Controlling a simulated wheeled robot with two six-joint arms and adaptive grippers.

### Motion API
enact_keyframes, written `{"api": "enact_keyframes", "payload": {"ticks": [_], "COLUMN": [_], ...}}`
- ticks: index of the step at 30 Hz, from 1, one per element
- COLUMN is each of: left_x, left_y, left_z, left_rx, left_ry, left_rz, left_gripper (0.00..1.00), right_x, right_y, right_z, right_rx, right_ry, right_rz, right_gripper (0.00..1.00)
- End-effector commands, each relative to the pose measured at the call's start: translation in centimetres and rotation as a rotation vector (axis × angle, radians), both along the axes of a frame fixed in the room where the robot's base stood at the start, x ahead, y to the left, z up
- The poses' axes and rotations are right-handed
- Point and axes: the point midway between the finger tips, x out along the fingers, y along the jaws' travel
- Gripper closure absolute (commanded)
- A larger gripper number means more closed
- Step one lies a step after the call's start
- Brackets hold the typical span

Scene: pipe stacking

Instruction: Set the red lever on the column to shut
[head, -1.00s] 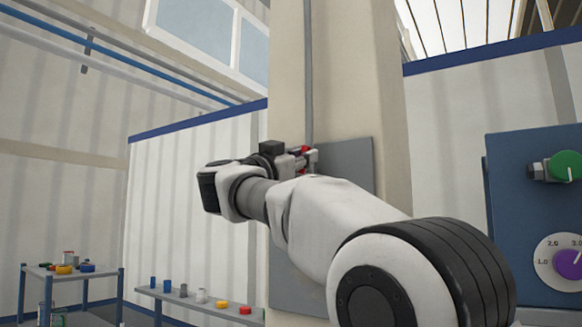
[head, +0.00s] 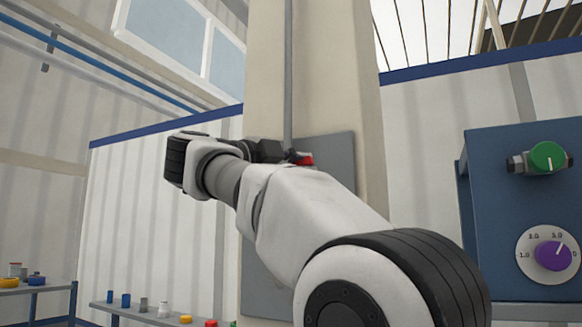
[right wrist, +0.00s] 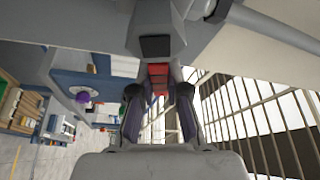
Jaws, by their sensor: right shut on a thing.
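The red lever (head: 306,160) shows only as a small red piece in front of the grey plate (head: 343,155) on the beige column (head: 357,85). My right gripper (head: 284,153) is at the lever, mostly hidden behind my own right arm. In the right wrist view, the red lever (right wrist: 158,72) lies between the tips of my right gripper (right wrist: 159,90), which is shut on it. A dark grey block sits just beyond the red part there. The lever's pivot and any markings are hidden in the head view. My left gripper is not in view.
A blue panel (head: 490,215) with a green knob (head: 548,157) and a purple dial (head: 553,256) stands at the right. A low shelf (head: 130,310) with small coloured parts is at the lower left. Free air lies left of the column.

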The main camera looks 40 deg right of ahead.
Motion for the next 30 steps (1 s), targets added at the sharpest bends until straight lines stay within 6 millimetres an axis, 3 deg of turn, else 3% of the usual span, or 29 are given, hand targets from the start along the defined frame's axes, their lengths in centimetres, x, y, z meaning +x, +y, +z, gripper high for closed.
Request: {"api": "enact_keyframes", "payload": {"ticks": [13,30], "left_x": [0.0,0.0], "left_y": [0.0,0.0], "left_z": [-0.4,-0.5], "left_rx": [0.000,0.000], "left_ry": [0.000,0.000], "left_rz": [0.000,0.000], "left_gripper": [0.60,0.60], "right_x": [-0.2,-0.2], "right_y": [-0.2,-0.2], "right_z": [-1.6,-1.9], "right_rx": [0.111,0.133], "right_ry": [-0.264,-0.320], "right_rz": [0.002,0.003], "right_gripper": [1.00,1.00]}}
